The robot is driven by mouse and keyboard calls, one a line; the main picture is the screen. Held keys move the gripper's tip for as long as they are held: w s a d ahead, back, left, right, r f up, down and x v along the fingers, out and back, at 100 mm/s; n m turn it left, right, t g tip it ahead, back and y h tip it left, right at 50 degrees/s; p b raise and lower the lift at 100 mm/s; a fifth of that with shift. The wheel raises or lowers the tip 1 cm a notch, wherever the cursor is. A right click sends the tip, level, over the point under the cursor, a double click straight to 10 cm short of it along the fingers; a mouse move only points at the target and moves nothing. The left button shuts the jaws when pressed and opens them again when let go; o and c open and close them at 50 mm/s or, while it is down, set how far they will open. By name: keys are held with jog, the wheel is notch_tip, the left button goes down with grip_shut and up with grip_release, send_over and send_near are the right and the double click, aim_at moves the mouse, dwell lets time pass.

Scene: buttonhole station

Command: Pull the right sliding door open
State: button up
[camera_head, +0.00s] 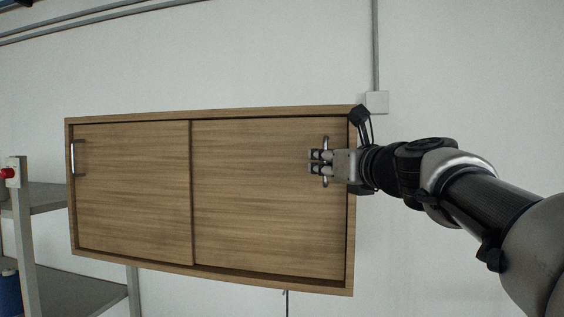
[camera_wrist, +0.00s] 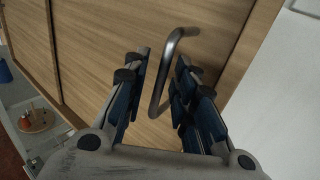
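The right sliding door (camera_head: 255,215) is a wood-grain panel at the right side of a wall cabinet, and its right edge is at the cabinet's right frame. Its metal bar handle (camera_head: 326,181) is upright near that edge; the handle (camera_wrist: 158,90) shows as a bent bar in the wrist view. My gripper (camera_head: 315,161) is at the handle, coming from the right. In the wrist view my gripper (camera_wrist: 160,78) is open, with one finger on each side of the bar. A gap shows on the left; contact on the right cannot be told.
The left sliding door (camera_head: 130,200) has its own handle (camera_head: 73,158) at the far left. The cabinet frame (camera_head: 220,112) surrounds both doors. A grey shelf rack (camera_head: 28,235) stands at the left. A wall box with conduit (camera_head: 377,102) is above right.

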jog(key=shift+w+f, duration=0.1)
jog(key=shift+w, duration=0.2)
jog(key=shift+c, duration=1.2)
grip_shut()
